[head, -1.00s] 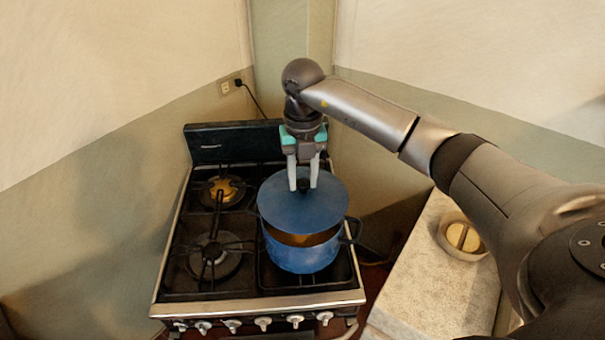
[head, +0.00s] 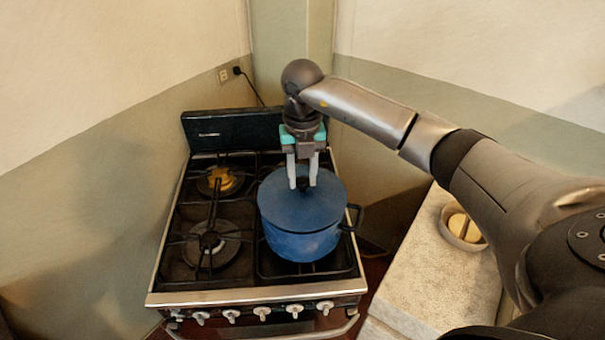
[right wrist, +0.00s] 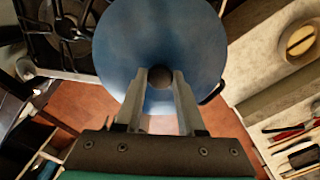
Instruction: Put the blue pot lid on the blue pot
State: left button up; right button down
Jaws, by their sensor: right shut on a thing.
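The blue pot (head: 300,243) stands on the right side of the stove, with a dark handle showing at its right. The blue pot lid (head: 318,207) lies over the pot's mouth and covers the opening in the head view. I cannot tell if it is fully seated all round. My right gripper (head: 303,184) comes down from above and is shut on the lid's dark knob. In the right wrist view the lid (right wrist: 160,40) fills the upper middle, with the knob between the fingers (right wrist: 160,78). My left gripper is not in view.
The black stove (head: 165,298) has several burners; the left ones are bare. A pale counter (head: 420,270) to the right holds a round dish (head: 462,228). Walls meet behind the stove. An open drawer with utensils (right wrist: 290,135) shows in the right wrist view.

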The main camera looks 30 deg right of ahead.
jog(key=shift+f, duration=0.45)
dwell(1.1)
jog(key=shift+c, duration=2.2)
grip_release()
jog(key=shift+o, duration=0.4)
jog(key=o, duration=0.3)
jog(key=shift+r, duration=0.1)
jog(key=shift+r+p, duration=2.55)
jog(key=shift+r, duration=0.9)
